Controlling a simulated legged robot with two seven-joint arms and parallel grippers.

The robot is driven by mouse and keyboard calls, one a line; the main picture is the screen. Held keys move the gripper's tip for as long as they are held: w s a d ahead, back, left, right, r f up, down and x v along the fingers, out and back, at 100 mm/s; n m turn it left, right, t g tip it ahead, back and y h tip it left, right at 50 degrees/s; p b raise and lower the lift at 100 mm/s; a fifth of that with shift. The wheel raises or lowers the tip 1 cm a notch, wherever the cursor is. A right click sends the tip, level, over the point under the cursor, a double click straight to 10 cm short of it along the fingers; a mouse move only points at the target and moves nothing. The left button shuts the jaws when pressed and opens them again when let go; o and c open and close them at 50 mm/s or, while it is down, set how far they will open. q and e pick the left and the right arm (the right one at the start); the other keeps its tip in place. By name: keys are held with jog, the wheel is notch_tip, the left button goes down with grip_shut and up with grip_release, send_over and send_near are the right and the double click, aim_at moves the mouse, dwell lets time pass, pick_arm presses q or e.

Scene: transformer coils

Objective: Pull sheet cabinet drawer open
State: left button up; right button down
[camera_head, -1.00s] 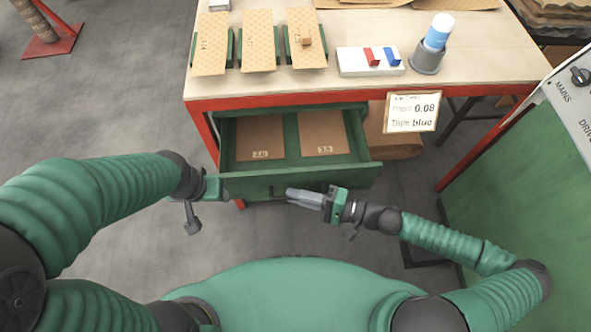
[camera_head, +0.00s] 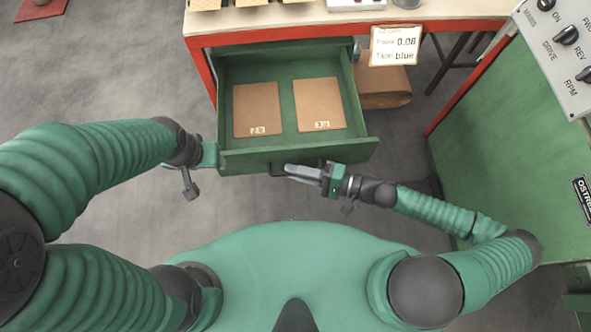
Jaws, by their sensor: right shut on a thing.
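The green sheet cabinet drawer (camera_head: 292,155) stands well out from under the table. Two brown sheets (camera_head: 257,108) (camera_head: 319,103) lie flat in it, each with a small label. A dark handle (camera_head: 276,172) sits on the drawer's front. My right gripper (camera_head: 288,173) reaches in from the right and is shut on the handle, its fingers partly covering it. My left gripper (camera_head: 190,184) hangs beside the drawer's left front corner, apart from the handle. Its fingers are too unclear to show whether it is open or shut.
The table (camera_head: 440,12) with red edging stands above the drawer. A green control cabinet (camera_head: 510,135) with knobs stands on the right. Bare floor lies left of the drawer.

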jog(key=shift+f, duration=0.15)
jog(key=c, duration=1.5)
grip_release()
jog(key=shift+d, duration=0.1)
jog(key=p+v, duration=0.2)
jog(key=v, duration=1.4)
jog(key=shift+s+d+p, duration=0.1)
jog(key=shift+d+p, duration=0.25)
